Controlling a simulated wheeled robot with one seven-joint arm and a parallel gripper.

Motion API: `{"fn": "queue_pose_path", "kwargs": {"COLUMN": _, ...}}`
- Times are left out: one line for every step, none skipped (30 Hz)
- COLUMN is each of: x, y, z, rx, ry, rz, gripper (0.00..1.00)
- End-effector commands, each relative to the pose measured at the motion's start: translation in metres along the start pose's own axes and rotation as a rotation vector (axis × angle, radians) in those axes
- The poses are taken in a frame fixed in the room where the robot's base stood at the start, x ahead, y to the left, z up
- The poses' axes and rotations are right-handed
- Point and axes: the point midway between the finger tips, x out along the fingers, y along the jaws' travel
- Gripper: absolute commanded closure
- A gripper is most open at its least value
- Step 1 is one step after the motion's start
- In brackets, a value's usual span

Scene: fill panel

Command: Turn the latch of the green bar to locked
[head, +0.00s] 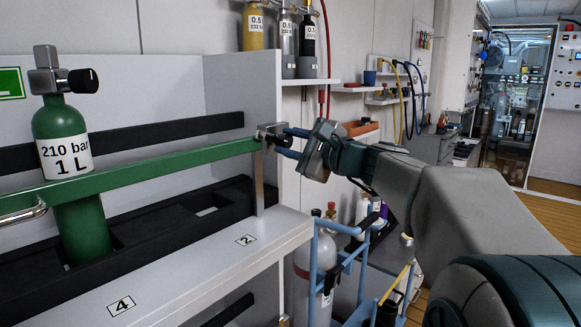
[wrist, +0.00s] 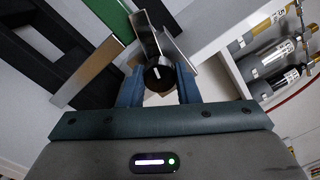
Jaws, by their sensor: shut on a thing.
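The green bar (head: 160,168) runs across the front of the rack in the head view, and its end shows at the top of the wrist view (wrist: 112,18). The latch (head: 268,134) sits at the bar's right end, by a metal post. In the wrist view the latch has a round black knob (wrist: 158,74) with a white mark and a metal plate above it. My gripper (head: 288,140) is shut on the latch, with a blue finger on each side of the knob. My gripper partly hides the latch in the head view.
A green cylinder (head: 60,135) marked 210 bar 1 L stands behind the bar. Small bottles (head: 288,40) stand on a shelf above the latch. A blue trolley (head: 345,262) with a cylinder is below my arm. The white ledge (head: 180,275) is clear.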

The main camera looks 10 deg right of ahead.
Motion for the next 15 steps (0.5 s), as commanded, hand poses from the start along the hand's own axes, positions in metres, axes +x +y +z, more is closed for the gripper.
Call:
{"fn": "queue_pose_path", "kwargs": {"x": -0.0002, "y": 0.0073, "z": -0.0045, "rx": -0.04, "ry": -0.003, "rz": 0.001, "gripper": 0.94}}
{"fn": "queue_pose_path", "kwargs": {"x": -0.0001, "y": 0.0073, "z": -0.0045, "rx": -0.063, "ry": -0.003, "rz": 0.002, "gripper": 0.94}}
{"fn": "queue_pose_path", "kwargs": {"x": -0.0001, "y": 0.0069, "z": -0.0043, "rx": -0.095, "ry": -0.005, "rz": 0.003, "gripper": 0.94}}
{"fn": "queue_pose_path", "kwargs": {"x": 0.0, "y": 0.0068, "z": -0.0043, "rx": -0.116, "ry": -0.005, "rz": 0.003, "gripper": 0.94}}
{"fn": "queue_pose_path", "kwargs": {"x": 0.0, "y": 0.0065, "z": -0.0042, "rx": -0.137, "ry": -0.006, "rz": 0.003, "gripper": 0.94}}
{"fn": "queue_pose_path", "kwargs": {"x": 0.0001, "y": 0.006, "z": -0.004, "rx": -0.165, "ry": -0.007, "rz": 0.004, "gripper": 0.94}}
{"fn": "queue_pose_path", "kwargs": {"x": 0.0001, "y": 0.0061, "z": -0.004, "rx": -0.183, "ry": -0.008, "rz": 0.005, "gripper": 0.94}}
{"fn": "queue_pose_path", "kwargs": {"x": 0.0001, "y": 0.0057, "z": -0.0039, "rx": -0.2, "ry": -0.008, "rz": 0.005, "gripper": 0.94}}
{"fn": "queue_pose_path", "kwargs": {"x": 0.0002, "y": 0.0052, "z": -0.0036, "rx": -0.223, "ry": -0.009, "rz": 0.005, "gripper": 0.94}}
{"fn": "queue_pose_path", "kwargs": {"x": 0.0002, "y": 0.0051, "z": -0.0036, "rx": -0.237, "ry": -0.01, "rz": 0.006, "gripper": 0.94}}
{"fn": "queue_pose_path", "kwargs": {"x": 0.0002, "y": 0.0049, "z": -0.0036, "rx": -0.251, "ry": -0.01, "rz": 0.006, "gripper": 0.94}}
{"fn": "queue_pose_path", "kwargs": {"x": 0.0003, "y": 0.0045, "z": -0.0033, "rx": -0.268, "ry": -0.011, "rz": 0.007, "gripper": 0.94}}
{"fn": "queue_pose_path", "kwargs": {"x": 0.0003, "y": 0.0043, "z": -0.0032, "rx": -0.28, "ry": -0.011, "rz": 0.007, "gripper": 0.94}}
{"fn": "queue_pose_path", "kwargs": {"x": 0.0003, "y": 0.0041, "z": -0.0032, "rx": -0.29, "ry": -0.011, "rz": 0.008, "gripper": 0.94}}
{"fn": "queue_pose_path", "kwargs": {"x": 0.0004, "y": 0.0039, "z": -0.0031, "rx": -0.302, "ry": -0.012, "rz": 0.008, "gripper": 0.94}}
